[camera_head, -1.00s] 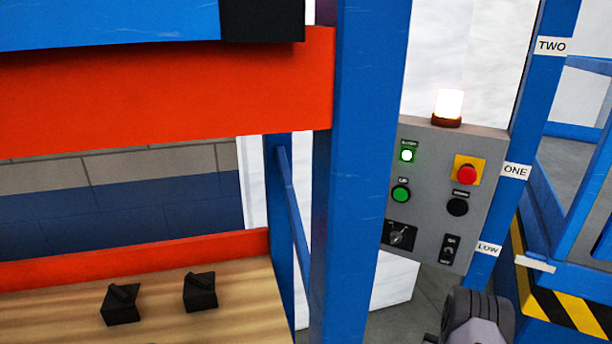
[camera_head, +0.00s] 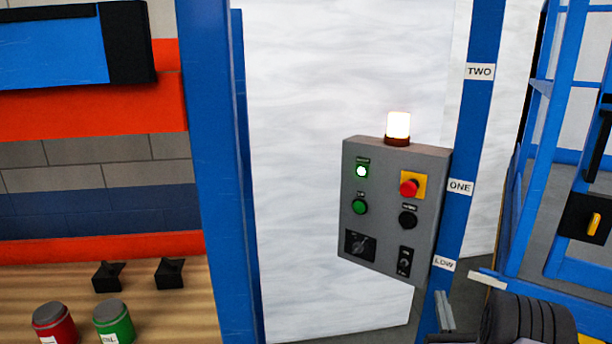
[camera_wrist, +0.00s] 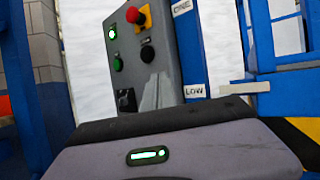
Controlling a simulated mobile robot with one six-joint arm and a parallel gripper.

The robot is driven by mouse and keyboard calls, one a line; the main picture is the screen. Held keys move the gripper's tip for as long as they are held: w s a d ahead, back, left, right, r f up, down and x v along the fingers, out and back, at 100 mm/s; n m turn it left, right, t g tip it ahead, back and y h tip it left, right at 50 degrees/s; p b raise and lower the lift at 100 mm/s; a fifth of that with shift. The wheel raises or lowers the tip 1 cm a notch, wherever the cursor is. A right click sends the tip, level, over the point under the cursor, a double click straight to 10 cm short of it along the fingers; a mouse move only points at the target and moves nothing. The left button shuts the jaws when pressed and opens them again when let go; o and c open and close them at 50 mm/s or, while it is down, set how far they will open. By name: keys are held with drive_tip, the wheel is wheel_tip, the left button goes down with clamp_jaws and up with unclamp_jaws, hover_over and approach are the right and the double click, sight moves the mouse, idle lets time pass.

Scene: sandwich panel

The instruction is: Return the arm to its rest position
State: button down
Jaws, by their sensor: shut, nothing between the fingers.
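The dark, ribbed end of my arm (camera_head: 528,320) shows at the bottom right of the head view. My gripper (camera_head: 444,312) is beside it, low in front of the blue post, shut and empty. The grey control panel (camera_head: 388,222) stands beyond and above the gripper, and shows in the wrist view too (camera_wrist: 160,75). Its red button (camera_head: 409,188) sits on a yellow plate. A green light (camera_head: 362,171) and the top lamp (camera_head: 398,127) are lit.
A blue post (camera_head: 470,150) labelled TWO, ONE and LOW stands right of the panel. A thick blue upright (camera_head: 220,170) stands left. A wooden shelf (camera_head: 170,310) holds red and green cans and dark blocks. Blue framework (camera_head: 535,180) stands at right.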

drive_tip(key=w+a+r+n+y, duration=0.2)
drive_tip(key=a+r+n+y, duration=0.45)
drive_tip(key=a+y, duration=0.35)
drive_tip(key=s+a+r+n+g+y, duration=0.3)
drive_tip(key=s+a+n+g, duration=0.1)
drive_tip(key=a, duration=0.3)
drive_tip(key=s+a+r+n+g+y, duration=0.3)
drive_tip(key=a+r+n+g+y, duration=0.15)
drive_tip(key=a, duration=0.35)
drive_tip(key=s+a+r+n+g+y, duration=0.25)
drive_tip(key=s+a+n+g, duration=0.2)
drive_tip(key=a, duration=0.25)
drive_tip(key=s+a+f+n+g+h, duration=0.1)
drive_tip(key=s+a+n+g+h, duration=0.2)
drive_tip(key=s, duration=0.4)
drive_tip(key=s+a+f+n+g+h, duration=0.2)
drive_tip(key=s+a+n+g, duration=0.25)
drive_tip(key=s, duration=0.35)
drive_tip(key=s+d+f+n+t+h, duration=0.1)
drive_tip(key=s+d+n+t+h, duration=0.2)
drive_tip(key=d, duration=0.9)
drive_tip(key=s+n+h, duration=0.2)
drive_tip(key=s+h, duration=0.2)
drive_tip(key=h, duration=0.2)
drive_tip(key=shift+d+f+n+t+h, duration=0.2)
drive_tip(key=shift+f+n+t+h, duration=0.1)
drive_tip(key=shift+f+t+h, duration=0.1)
